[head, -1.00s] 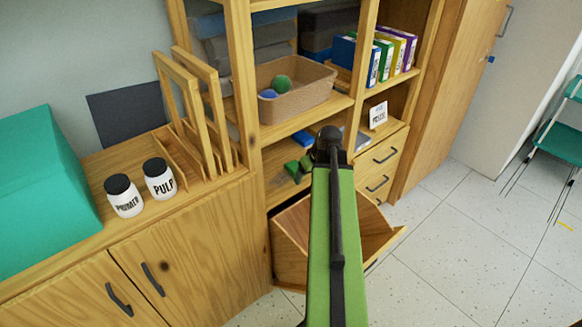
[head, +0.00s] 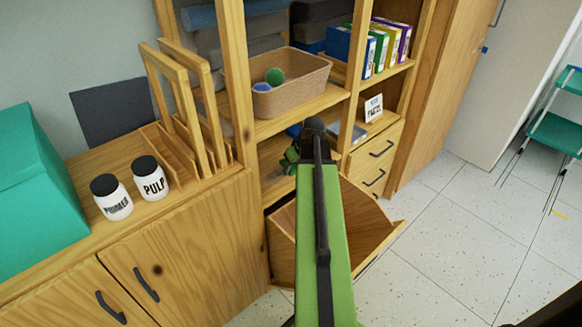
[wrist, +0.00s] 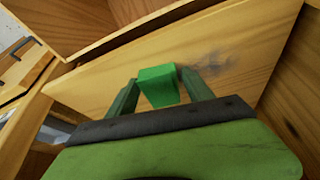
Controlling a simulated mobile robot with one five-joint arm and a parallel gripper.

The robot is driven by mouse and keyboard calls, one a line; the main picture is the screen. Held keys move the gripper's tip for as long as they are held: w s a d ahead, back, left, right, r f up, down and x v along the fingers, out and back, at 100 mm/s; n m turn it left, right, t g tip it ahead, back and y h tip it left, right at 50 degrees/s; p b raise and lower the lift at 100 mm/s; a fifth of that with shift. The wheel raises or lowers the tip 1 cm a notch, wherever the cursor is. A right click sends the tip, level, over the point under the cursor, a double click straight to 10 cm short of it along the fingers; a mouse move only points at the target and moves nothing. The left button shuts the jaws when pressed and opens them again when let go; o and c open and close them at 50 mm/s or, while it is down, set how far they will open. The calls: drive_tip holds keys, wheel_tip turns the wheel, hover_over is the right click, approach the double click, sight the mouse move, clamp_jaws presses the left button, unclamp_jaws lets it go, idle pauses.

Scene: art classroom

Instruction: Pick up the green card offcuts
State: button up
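The green card offcuts show in the wrist view as a bright green block (wrist: 158,86) between the two fingertips. My gripper (wrist: 159,78) has its fingers drawn in against both sides of the block, over a wooden board. A dark shadow lies on the board to the right. In the head view my arm reaches into the lower open compartment of the shelf unit, and small green shapes (head: 290,158) show just left of the arm's end. The arm hides much of that compartment, and the fingers are hard to make out there.
A wooden tilt-out bin (head: 372,222) stands open below the compartment. Above is a shelf with a woven basket (head: 300,96) and several binders (head: 350,55). A wooden upright stands left of the arm. Jars (head: 149,178) and a rack are on the left cabinet. Open floor lies right.

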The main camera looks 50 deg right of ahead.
drive_tip(key=c, duration=1)
